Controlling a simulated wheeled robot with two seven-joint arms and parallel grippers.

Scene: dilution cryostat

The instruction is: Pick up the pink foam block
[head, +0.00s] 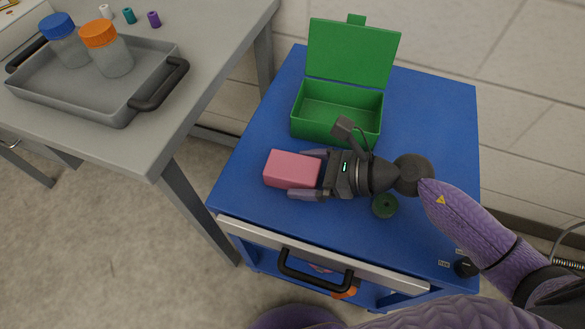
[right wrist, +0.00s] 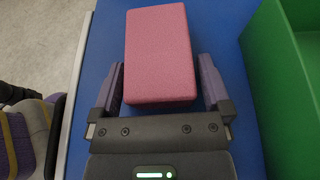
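The pink foam block (head: 291,170) lies on the blue top of a cabinet, near its left edge. My right gripper (head: 310,174) comes in from the right, low over the blue top, with its fingers spread. In the right wrist view the pink block (right wrist: 160,55) sits ahead of the palm, its near end between the two open fingers (right wrist: 161,85). A strip of blue shows between the block and the right finger; the left gap is narrower. My left gripper is not in view.
An open green box (head: 337,110) stands behind my right gripper on the blue top (head: 440,120). A dark green round piece (head: 385,206) lies in front of the wrist. At left, a grey table (head: 205,50) holds a grey tray (head: 125,105) with two capped jars.

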